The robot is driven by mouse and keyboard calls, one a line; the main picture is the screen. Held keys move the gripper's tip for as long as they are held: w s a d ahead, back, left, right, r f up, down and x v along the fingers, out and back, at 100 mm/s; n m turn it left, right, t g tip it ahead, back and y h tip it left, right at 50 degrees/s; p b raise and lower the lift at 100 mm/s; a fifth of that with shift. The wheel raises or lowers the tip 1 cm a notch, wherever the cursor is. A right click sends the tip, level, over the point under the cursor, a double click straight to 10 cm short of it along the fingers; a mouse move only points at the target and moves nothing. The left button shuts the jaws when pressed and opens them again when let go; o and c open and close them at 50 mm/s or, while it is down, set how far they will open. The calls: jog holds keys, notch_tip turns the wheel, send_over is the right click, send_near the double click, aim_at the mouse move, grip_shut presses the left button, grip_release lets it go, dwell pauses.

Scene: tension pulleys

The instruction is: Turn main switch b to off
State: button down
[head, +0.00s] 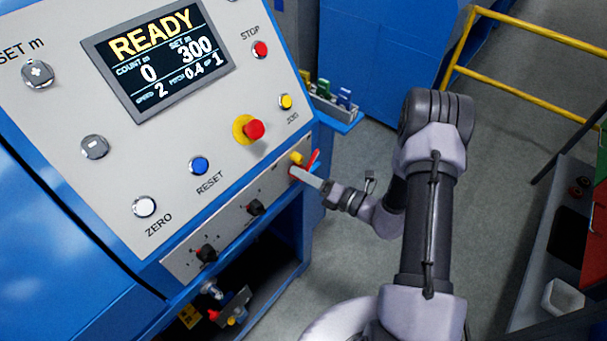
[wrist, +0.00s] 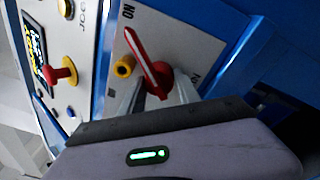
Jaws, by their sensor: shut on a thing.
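The red switch handle (head: 313,160) is at the right end of the lower strip panel in the head view, beside a small yellow part (head: 297,158). In the wrist view the red handle (wrist: 146,60) stands out from the panel and points up and slightly left, near an "ON" label. My gripper (head: 301,173) reaches it from the right. In the wrist view the fingers of my gripper (wrist: 160,92) are shut on the base of the red handle, one on each side. The fingers and gripper body hide part of the switch. No letter b is readable.
The panel above holds a display (head: 158,60) reading READY, a red mushroom button (head: 254,130) on yellow, and several push buttons. Two black knobs (head: 206,253) (head: 255,207) share the strip. A yellow rail (head: 530,80) stands behind my arm. Grey floor is free right of the machine.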

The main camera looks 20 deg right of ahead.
jog(key=shift+n, duration=0.3)
jog(key=n+b, duration=0.1)
jog(key=n, duration=0.2)
jog(key=shift+n, duration=0.3)
jog(key=n+b, duration=0.2)
jog(key=n, duration=0.2)
jog(key=shift+f+h, duration=0.1)
jog(key=shift+h, duration=0.3)
jog(key=n+b, duration=0.4)
jog(key=n, duration=0.1)
jog(key=shift+h, duration=0.3)
jog(key=n+b, duration=0.3)
jog(key=shift+h, duration=0.3)
jog(key=shift+n+b, duration=0.4)
jog(key=shift+b, duration=0.1)
jog(key=c, duration=0.9)
grip_release()
jog(key=shift+r, duration=0.2)
